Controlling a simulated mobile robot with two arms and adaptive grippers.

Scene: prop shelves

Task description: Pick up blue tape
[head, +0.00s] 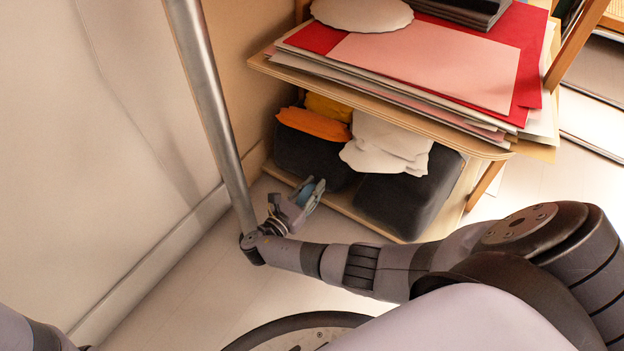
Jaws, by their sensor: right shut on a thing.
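The blue tape (305,194) shows as a small blue patch between the fingers of my right gripper (309,195). The gripper is shut on it, and its fingers hide much of it. The gripper is in front of the lower shelf, near the shelf's left front corner and close to the metal pole. My left gripper is not in view; only a bit of my left arm shows at the bottom left corner.
A wooden shelf unit (470,143) carries red and pink sheets (430,62) on top. Dark bins (405,203) with orange and white cloths (385,142) fill its lower shelf (345,207). A metal pole (213,100) stands at left before a pale wall. Floor is clear below.

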